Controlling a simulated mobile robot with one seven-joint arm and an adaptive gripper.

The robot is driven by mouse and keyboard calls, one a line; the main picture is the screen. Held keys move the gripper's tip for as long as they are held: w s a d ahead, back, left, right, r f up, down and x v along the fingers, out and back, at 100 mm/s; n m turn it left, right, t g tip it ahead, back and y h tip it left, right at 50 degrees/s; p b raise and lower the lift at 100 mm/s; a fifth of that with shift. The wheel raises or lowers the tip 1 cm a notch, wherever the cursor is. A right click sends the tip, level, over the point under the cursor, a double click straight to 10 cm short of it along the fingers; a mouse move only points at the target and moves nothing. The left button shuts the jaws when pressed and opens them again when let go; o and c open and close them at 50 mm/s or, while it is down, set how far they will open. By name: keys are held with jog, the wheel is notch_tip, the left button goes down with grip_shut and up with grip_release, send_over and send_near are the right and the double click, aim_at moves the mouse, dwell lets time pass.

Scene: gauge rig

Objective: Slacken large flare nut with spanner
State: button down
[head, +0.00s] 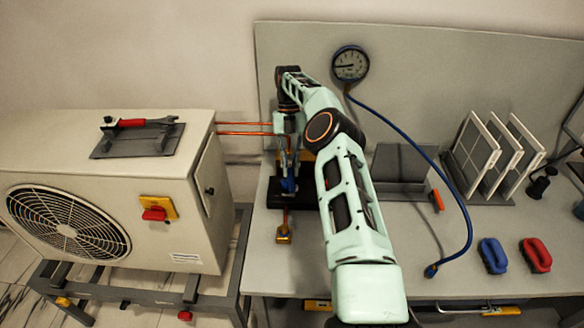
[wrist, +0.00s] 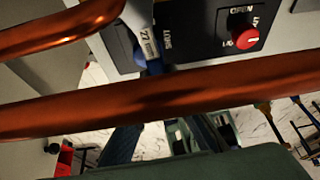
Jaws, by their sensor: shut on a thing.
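A spanner marked 22 (wrist: 148,38), with a pale metal shank and a blue handle, shows in the wrist view, partly hidden behind a copper pipe. In the head view my gripper (head: 289,178) is low over the dark block beside the outdoor unit, and blue shows at its tip. It appears shut on the spanner's handle, but the pipe and my arm hide most of the grip. I cannot make out the large flare nut or whether the spanner's head is around it.
Copper pipes (head: 243,129) run from the outdoor unit (head: 180,235) to the rig; one (wrist: 170,95) crosses close before the wrist camera. A panel with a red knob (wrist: 243,37) is beyond. A gauge (head: 350,63) with a blue hose (head: 455,190) is right of my arm.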

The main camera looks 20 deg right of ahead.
aim_at(291, 185)
jog(key=shift+s+a, duration=0.1)
jog(key=shift+s, duration=0.05)
dwell(0.3)
jog(key=shift+s+a+b, duration=0.15)
jog(key=shift+s+a, duration=0.1)
jog(key=shift+s, duration=0.5)
jog(key=shift+s+a+b, duration=0.2)
jog(key=shift+s, duration=0.55)
jog(key=shift+s+a+b, duration=0.15)
jog(key=shift+s+a, duration=0.1)
jog(key=shift+s, duration=0.5)
jog(key=shift+r, duration=0.1)
jog(key=shift+r+p, duration=1.35)
jog(key=shift+r, duration=0.9)
jog(key=shift+f, duration=0.1)
